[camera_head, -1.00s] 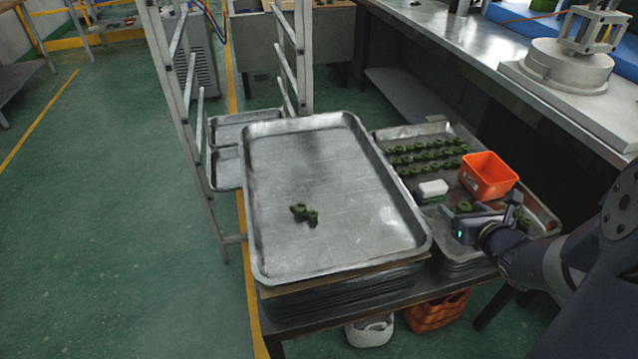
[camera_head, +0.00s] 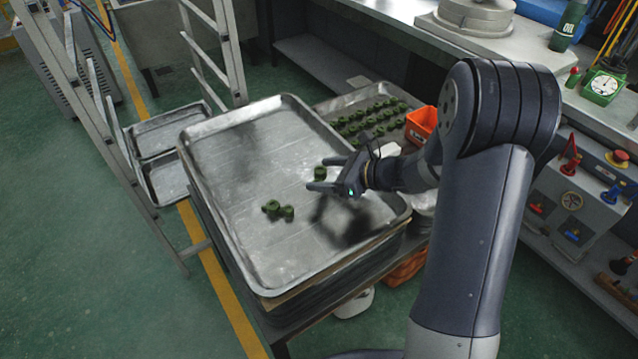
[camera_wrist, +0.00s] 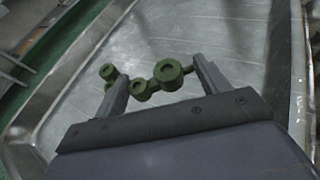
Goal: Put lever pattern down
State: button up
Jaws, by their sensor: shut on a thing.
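A green lever pattern (camera_head: 320,173) is between the fingers of my gripper (camera_head: 321,174), above the right part of the large metal tray (camera_head: 240,150). In the wrist view, the held pattern (camera_wrist: 168,74) shows between the two spread fingertips, and my gripper is shut on it. Another green lever pattern (camera_head: 278,210) lies on the tray, to the lower left of my gripper. It also shows in the wrist view (camera_wrist: 140,89), overlapping the held one in the picture. The exact gap between the held pattern and the tray is hard to tell.
A second tray (camera_head: 350,98) with rows of green patterns and an orange bin (camera_head: 421,125) stands to the right, partly behind my arm. A metal rack (camera_head: 110,145) stands at the left. The large tray's upper and lower parts are bare.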

jog(key=shift+f, duration=1.95)
jog(key=shift+b, duration=0.3)
jog(key=shift+f, duration=0.15)
jog(key=o, duration=0.9)
jog(key=shift+o, duration=0.2)
jog(key=shift+r, duration=0.25)
jog(key=v, duration=1.2)
jog(key=shift+d+f+p, duration=0.1)
jog(key=shift+f+p, duration=0.05)
jog(key=shift+p, duration=0.25)
